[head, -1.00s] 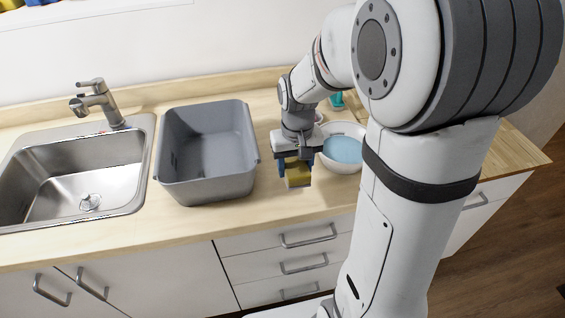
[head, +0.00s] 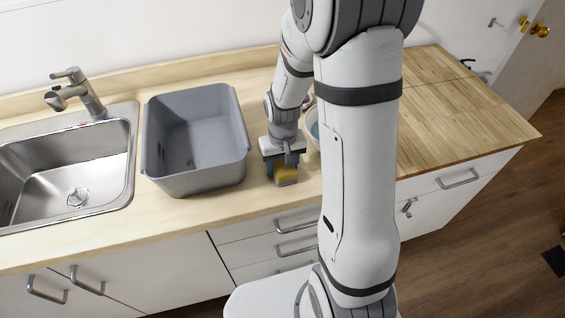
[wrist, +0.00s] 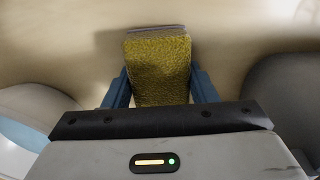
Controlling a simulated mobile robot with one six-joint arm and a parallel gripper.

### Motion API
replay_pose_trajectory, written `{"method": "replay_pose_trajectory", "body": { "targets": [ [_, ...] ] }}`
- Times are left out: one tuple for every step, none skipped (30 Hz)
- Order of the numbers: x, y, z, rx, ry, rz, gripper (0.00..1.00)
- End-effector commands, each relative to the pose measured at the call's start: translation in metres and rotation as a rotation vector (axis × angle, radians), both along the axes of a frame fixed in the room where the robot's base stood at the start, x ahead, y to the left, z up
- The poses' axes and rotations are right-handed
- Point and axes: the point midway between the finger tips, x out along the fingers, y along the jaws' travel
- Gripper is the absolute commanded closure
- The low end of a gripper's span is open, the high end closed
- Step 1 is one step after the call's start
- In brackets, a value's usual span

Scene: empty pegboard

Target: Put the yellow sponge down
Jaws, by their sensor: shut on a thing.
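The yellow sponge (head: 286,174) is between the fingers of my gripper (head: 283,168), just right of the grey tub. In the wrist view the sponge (wrist: 160,66) shows its rough yellow face, with a greyish strip along its far edge. The blue fingers of my gripper (wrist: 160,88) press on its left and right sides. The sponge is low over the wooden counter (head: 215,213); I cannot tell whether it touches it.
The grey tub (head: 243,118) stands left of my gripper, with the steel sink (head: 128,165) and tap (head: 80,95) further left. A white bowl (head: 311,128) with blue inside is close on the right, mostly hidden by my arm. The counter front is clear.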

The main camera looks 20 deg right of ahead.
Motion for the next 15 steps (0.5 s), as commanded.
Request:
{"method": "replay_pose_trajectory", "body": {
  "targets": [
    [-0.0001,0.0001,-0.0012,0.000,0.000,0.000,0.69],
    [0.0000,0.0002,-0.0014,0.000,-0.001,0.000,0.69],
    [0.0001,0.0002,-0.0014,0.000,-0.001,0.001,0.69],
    [0.0001,0.0003,-0.0013,0.000,-0.001,0.001,0.69],
    [0.0001,0.0003,-0.0013,0.000,-0.001,0.001,0.69],
    [0.0001,0.0004,-0.0012,0.000,-0.001,0.001,0.69],
    [0.0001,0.0004,-0.0013,0.000,-0.001,0.001,0.69],
    [0.0001,0.0004,-0.0019,0.000,-0.001,0.001,0.69],
    [0.0001,0.0004,-0.0033,0.000,-0.001,0.001,0.69],
    [0.0001,0.0005,-0.0046,0.000,-0.001,0.001,0.69],
    [0.0001,0.0005,-0.0058,0.000,-0.001,0.001,0.69],
    [0.0002,0.0005,-0.0043,0.000,-0.001,0.001,0.46],
    [0.0002,0.0006,-0.0040,0.000,-0.001,0.001,0.43],
    [0.0002,0.0006,-0.0039,0.000,-0.001,0.001,0.41],
    [0.0001,0.0006,-0.0039,0.000,-0.001,0.001,0.38]
  ]
}}
